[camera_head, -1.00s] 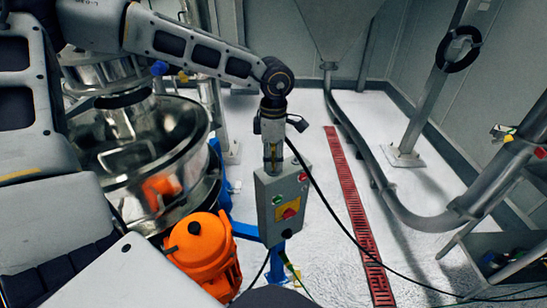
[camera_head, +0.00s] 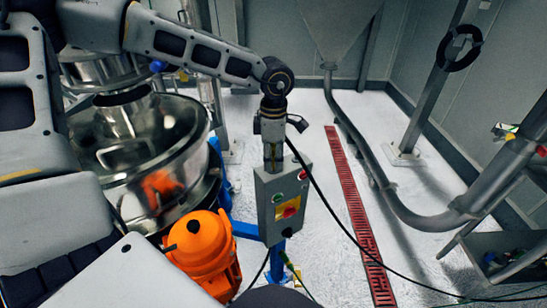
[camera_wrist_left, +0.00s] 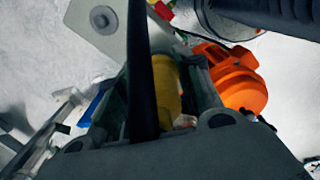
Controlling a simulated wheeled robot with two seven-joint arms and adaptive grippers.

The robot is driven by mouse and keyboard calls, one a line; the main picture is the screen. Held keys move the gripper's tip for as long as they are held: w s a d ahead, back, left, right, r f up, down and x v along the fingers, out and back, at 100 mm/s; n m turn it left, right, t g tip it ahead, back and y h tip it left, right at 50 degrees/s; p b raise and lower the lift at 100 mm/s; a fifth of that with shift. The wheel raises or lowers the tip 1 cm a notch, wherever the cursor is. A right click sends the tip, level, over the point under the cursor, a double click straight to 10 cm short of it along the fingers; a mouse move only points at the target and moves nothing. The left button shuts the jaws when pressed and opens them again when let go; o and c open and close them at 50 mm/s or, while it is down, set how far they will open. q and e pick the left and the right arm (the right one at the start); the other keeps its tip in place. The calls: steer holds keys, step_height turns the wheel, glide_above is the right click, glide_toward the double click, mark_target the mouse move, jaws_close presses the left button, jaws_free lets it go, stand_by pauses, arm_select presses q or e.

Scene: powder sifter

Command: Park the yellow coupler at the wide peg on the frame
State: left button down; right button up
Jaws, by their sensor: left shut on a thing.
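My left gripper (camera_head: 272,163) hangs pointing down at the centre of the head view, just above the grey control box. In the left wrist view, its fingers are closed on the yellow coupler (camera_wrist_left: 166,95), which lies between them, partly behind a dark cable or hose. In the head view only a thin yellow trace of the coupler shows between the fingers. I cannot make out the wide peg on the frame in either view. My right gripper is not in view.
The grey control box (camera_head: 278,222) with buttons is close below the gripper. An orange motor (camera_head: 200,250) and a shiny steel sifter bowl (camera_head: 150,150) stand left. A black ring (camera_head: 460,48) hangs on a grey post. Red floor grating (camera_head: 350,205) and open floor lie right.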

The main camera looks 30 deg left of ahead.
arm_select(q)
steer(key=shift+f+b, duration=0.25)
steer(key=shift+b, duration=0.05)
stand_by(0.4)
steer(key=c, duration=0.9)
jaws_free()
steer(key=shift+r, duration=0.15)
steer(key=shift+r, duration=3.85)
